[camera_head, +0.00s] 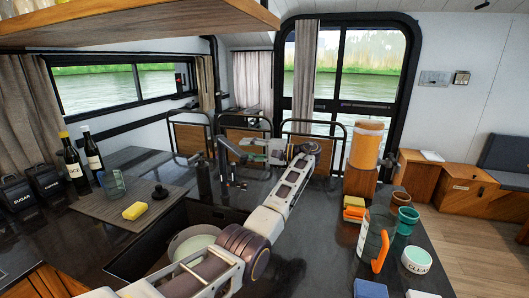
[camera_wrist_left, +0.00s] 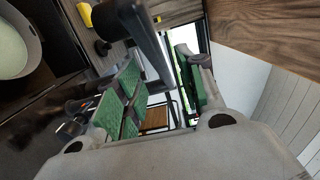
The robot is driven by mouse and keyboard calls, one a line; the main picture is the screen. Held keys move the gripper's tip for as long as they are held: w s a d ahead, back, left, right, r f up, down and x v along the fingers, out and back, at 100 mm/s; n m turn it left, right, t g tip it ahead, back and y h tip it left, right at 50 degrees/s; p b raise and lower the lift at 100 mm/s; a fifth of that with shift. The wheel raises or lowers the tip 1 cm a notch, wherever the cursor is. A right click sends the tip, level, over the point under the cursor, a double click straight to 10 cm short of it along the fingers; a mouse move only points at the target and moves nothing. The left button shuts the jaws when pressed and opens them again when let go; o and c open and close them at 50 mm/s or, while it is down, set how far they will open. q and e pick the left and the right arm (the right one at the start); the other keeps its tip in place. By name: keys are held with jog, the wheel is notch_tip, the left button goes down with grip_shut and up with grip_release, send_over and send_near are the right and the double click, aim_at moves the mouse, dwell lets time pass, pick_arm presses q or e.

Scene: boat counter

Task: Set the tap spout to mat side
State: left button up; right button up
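The dark tap (camera_head: 226,170) stands at the back edge of the sink, with its spout (camera_head: 231,147) high up at my left gripper. The mat (camera_head: 103,208) lies on the counter left of the sink. My left gripper (camera_head: 250,149) reaches in from the right at the tap. In the left wrist view its green-padded fingers (camera_wrist_left: 160,85) are apart. A dark tube, apparently the spout (camera_wrist_left: 148,38), runs down toward the gap between them; I cannot tell whether it touches a pad. My right gripper is not in view.
A pale pot (camera_head: 192,241) sits in the sink. A yellow sponge (camera_head: 135,211), a glass (camera_head: 113,184) and a dark stopper-like thing (camera_head: 160,192) are on the mat. Bottles (camera_head: 92,151) stand behind it. A glass jug (camera_head: 375,240) and cups stand at right. A wooden shelf (camera_head: 120,22) hangs above.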

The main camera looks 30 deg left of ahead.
pick_arm(q)
jog(key=v, duration=0.6)
dwell(0.3)
jog(key=shift+d, duration=0.15)
dwell(0.6)
